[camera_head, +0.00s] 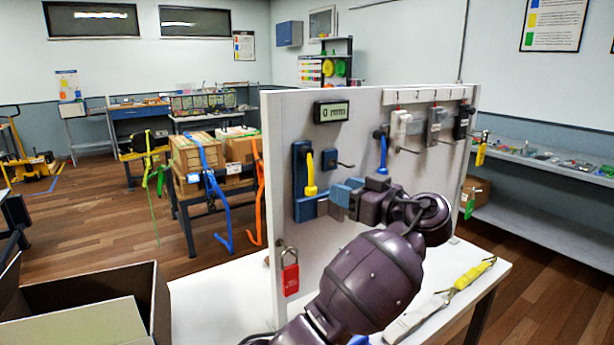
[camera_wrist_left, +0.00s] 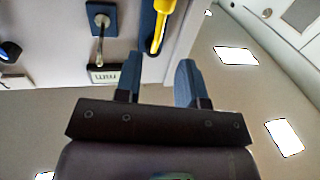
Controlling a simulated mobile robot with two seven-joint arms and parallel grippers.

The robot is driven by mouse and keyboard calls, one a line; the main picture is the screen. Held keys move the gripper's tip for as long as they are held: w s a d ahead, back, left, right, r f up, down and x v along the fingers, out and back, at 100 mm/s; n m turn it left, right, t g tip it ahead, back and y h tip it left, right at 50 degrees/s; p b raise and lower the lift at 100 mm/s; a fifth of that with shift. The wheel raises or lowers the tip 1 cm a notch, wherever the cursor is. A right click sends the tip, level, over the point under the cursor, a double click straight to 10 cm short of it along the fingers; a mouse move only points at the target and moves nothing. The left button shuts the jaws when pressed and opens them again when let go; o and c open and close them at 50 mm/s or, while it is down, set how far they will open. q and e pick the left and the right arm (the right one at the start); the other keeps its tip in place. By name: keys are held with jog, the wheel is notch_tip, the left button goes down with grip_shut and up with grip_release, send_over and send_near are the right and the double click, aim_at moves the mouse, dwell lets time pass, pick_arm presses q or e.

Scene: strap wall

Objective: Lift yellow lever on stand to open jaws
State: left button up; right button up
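The yellow lever (camera_head: 310,178) hangs down on a blue mount (camera_head: 300,160) on the white upright panel. A small display (camera_head: 331,111) above reads 0 mm. My left gripper (camera_head: 340,194) is just right of the lever's lower end, with its blue fingers towards the panel. In the left wrist view, its two fingers (camera_wrist_left: 160,62) are apart and empty. The yellow lever (camera_wrist_left: 162,20) lies just beyond the fingertips, in line with the gap. A metal rod on a blue block (camera_wrist_left: 100,22) shows beside it. I cannot clearly make out the jaws. My right gripper is not in view.
A blue lever (camera_head: 382,152) and several grey and black devices hang further right on the panel. A red padlock (camera_head: 290,272) hangs at its lower left. A yellow-ended strap (camera_head: 468,277) lies on the white table. An open box (camera_head: 150,310) stands front left.

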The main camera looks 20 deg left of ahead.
aim_at(311, 185)
pick_arm(q)
jog(key=p+x, duration=0.1)
jog(key=x, duration=0.8)
jog(key=shift+w+a+p, duration=0.15)
jog(key=shift+a+p, duration=0.15)
jog(key=shift+a, duration=0.1)
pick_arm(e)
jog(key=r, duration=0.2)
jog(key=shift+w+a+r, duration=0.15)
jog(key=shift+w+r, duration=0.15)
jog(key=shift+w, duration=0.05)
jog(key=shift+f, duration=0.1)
pick_arm(q)
jog(key=shift+c, duration=0.6)
grip_shut()
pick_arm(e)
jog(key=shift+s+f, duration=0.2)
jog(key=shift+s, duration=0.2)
pick_arm(q)
jog(key=shift+f, duration=0.1)
